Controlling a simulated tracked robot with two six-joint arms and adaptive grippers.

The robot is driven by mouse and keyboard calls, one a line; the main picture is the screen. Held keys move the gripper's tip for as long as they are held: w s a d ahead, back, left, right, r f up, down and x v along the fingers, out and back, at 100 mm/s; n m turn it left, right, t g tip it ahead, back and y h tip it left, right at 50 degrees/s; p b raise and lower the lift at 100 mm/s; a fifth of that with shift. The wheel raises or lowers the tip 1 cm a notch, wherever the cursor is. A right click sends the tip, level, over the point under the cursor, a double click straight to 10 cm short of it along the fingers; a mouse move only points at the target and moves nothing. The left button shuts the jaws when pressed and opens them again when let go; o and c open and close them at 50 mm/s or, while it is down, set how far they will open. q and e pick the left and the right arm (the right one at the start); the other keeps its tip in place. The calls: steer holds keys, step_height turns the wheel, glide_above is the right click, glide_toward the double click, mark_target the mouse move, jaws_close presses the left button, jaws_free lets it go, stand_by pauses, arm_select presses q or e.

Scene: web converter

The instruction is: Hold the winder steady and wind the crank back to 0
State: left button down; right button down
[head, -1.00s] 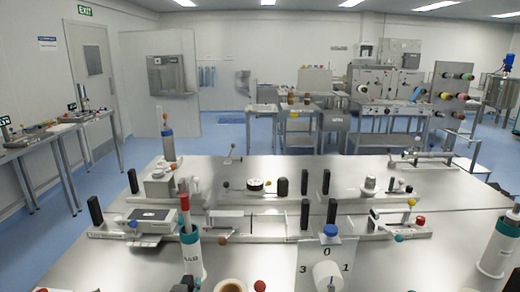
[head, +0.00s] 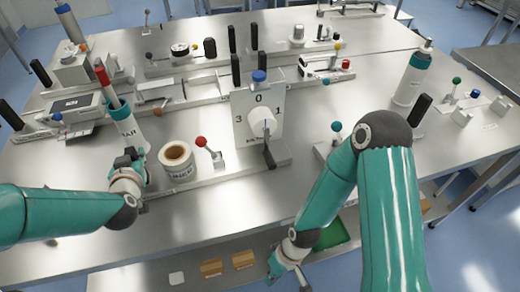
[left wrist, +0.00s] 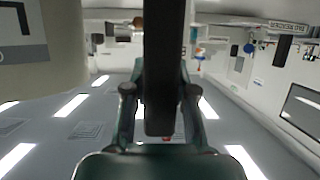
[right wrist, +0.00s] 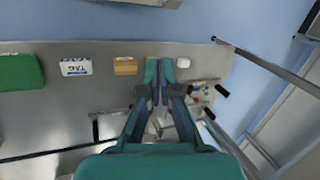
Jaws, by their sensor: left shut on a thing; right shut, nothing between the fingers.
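The winder has a white upright plate (head: 243,104) marked 0 at top, 3 at left and 1 at right, with a blue knob (head: 259,76) on top. A white hub (head: 262,121) sits on its front, and a dark bar (head: 269,156) hangs below it, away from the 0. The bottom mark is not readable. My left gripper (head: 128,160) is shut on a black upright handle, near the left end of the winder's base; the black bar (left wrist: 165,70) fills the left wrist view. My right gripper (head: 302,283) is shut and empty, low in front of the table, away from the winder.
A label roll (head: 176,160) and a red-knobbed lever (head: 205,148) stand left of the plate. A teal-capped cylinder (head: 122,120) stands close behind my left gripper. A teal-knobbed lever (head: 337,128) is near my right arm.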

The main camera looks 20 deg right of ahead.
mark_target(266, 139)
step_height(266, 139, up, 14)
steer(key=d+r+n+g+h, duration=0.15)
steer(key=n+g+h, duration=0.4)
steer(key=n, duration=1.05)
steer(key=w+a+r+t, duration=0.3)
steer(key=w+r+t, duration=0.4)
steer(key=w+r, duration=1.5)
steer(key=shift+h, duration=0.45)
steer(key=shift+w+d+f, duration=0.4)
steer(key=shift+d+f, duration=0.55)
steer(key=shift+f, duration=1.3)
steer(key=shift+w+d+f, duration=0.4)
steer(key=shift+d+f, duration=0.5)
steer(key=shift+f, duration=1.35)
steer(key=shift+w+d+f, duration=0.4)
steer(key=shift+d+f, duration=0.55)
steer(key=shift+f, duration=1.3)
